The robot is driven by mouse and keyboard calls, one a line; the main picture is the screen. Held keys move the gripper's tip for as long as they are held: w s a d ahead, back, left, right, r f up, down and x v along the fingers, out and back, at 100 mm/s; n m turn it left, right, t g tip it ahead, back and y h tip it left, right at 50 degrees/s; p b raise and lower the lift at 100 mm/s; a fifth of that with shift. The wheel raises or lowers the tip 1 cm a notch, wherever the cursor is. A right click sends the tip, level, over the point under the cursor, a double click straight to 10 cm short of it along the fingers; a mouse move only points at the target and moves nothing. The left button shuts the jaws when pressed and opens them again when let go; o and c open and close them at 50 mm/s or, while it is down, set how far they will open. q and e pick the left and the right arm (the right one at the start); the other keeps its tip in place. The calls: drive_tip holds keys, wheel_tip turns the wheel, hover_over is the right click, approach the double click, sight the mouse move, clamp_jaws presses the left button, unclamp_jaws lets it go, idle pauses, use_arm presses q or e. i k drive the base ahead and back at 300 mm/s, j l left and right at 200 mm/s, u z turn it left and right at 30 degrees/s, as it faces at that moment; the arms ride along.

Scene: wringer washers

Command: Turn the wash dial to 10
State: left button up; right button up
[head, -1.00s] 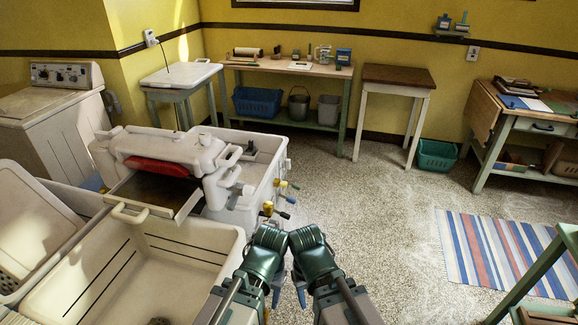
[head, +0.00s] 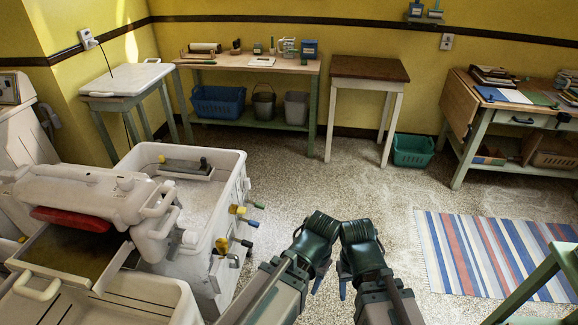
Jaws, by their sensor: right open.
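The wringer washer (head: 140,170) is a white tub with rollers at the left. Several yellow, green and blue knobs or taps (head: 237,210) stick out of its right side. A white machine (head: 22,135) is cut off by the left edge, with a sliver of its control panel (head: 8,88) showing. I cannot make out a numbered wash dial or its setting. My left gripper (head: 318,284) and right gripper (head: 343,289) point down side by side at bottom centre, over the floor, right of the tub and apart from it. My right gripper is open and empty; my left gripper's jaws are unclear.
A white basin (head: 110,305) fills the lower left. A workbench (head: 240,65), a small brown-topped table (head: 368,68) and a desk (head: 460,100) stand at the back. A striped rug (head: 490,250) lies at right. The speckled floor (head: 300,180) between is clear.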

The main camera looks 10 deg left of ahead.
sight(244, 183)
drive_tip(key=i+u, duration=0.1)
drive_tip(key=i, duration=0.4)
drive_tip(key=i+l+u, duration=0.1)
drive_tip(key=i, duration=0.35)
drive_tip(key=i+l, duration=0.2)
drive_tip(key=i, duration=0.25)
drive_tip(key=u, duration=0.05)
